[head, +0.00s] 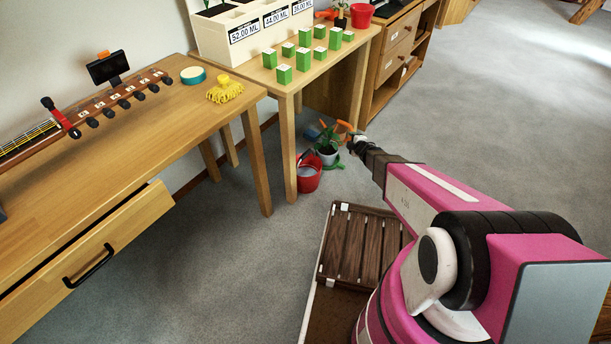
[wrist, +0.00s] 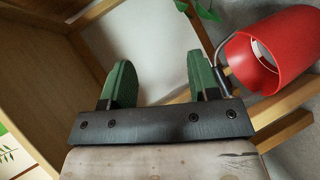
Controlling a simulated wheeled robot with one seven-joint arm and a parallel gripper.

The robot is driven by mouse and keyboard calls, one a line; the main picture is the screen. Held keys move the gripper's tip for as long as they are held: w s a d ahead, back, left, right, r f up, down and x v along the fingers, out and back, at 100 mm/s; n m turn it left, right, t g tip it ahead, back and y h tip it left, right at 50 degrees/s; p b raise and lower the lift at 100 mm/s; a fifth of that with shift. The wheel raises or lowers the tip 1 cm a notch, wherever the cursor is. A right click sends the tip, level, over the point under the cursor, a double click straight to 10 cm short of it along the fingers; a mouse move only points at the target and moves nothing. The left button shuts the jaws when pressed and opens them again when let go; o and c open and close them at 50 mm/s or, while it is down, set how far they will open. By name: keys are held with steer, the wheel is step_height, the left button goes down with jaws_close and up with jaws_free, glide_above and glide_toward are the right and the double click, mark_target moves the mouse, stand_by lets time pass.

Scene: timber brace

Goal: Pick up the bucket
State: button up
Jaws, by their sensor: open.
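The red bucket (head: 309,180) stands on the grey floor beside the leg of the middle table, with its open top showing. In the wrist view a red bucket (wrist: 285,50) appears tilted at the upper right, with a pale inside and a thin metal handle close to the right finger. My gripper (wrist: 160,80) is open, with two green fingers apart and nothing between them. In the head view my gripper (head: 354,143) is small and dark, right of and a little above the bucket; its fingers are hard to make out there.
A potted plant (head: 327,154) stands beside the bucket, with orange tools (head: 342,127) behind it. The table with green blocks (head: 284,75) has legs close to the bucket. A slatted brown wooden piece (head: 358,245) lies in front. A drawer (head: 85,262) stands open at left.

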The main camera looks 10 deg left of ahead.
steer(key=s+a+f+n+g+y, duration=0.2)
steer(key=a+f+n+y, duration=0.25)
steer(key=a+f, duration=0.2)
steer(key=n+g+y, duration=0.3)
steer(key=n+g, duration=0.1)
steer(key=n, duration=0.1)
glide_toward(307, 155)
steer(key=x, duration=1.1)
steer(key=shift+w+a+f, duration=0.1)
steer(key=shift+f, duration=0.1)
jaws_close()
steer(key=shift+r, duration=0.1)
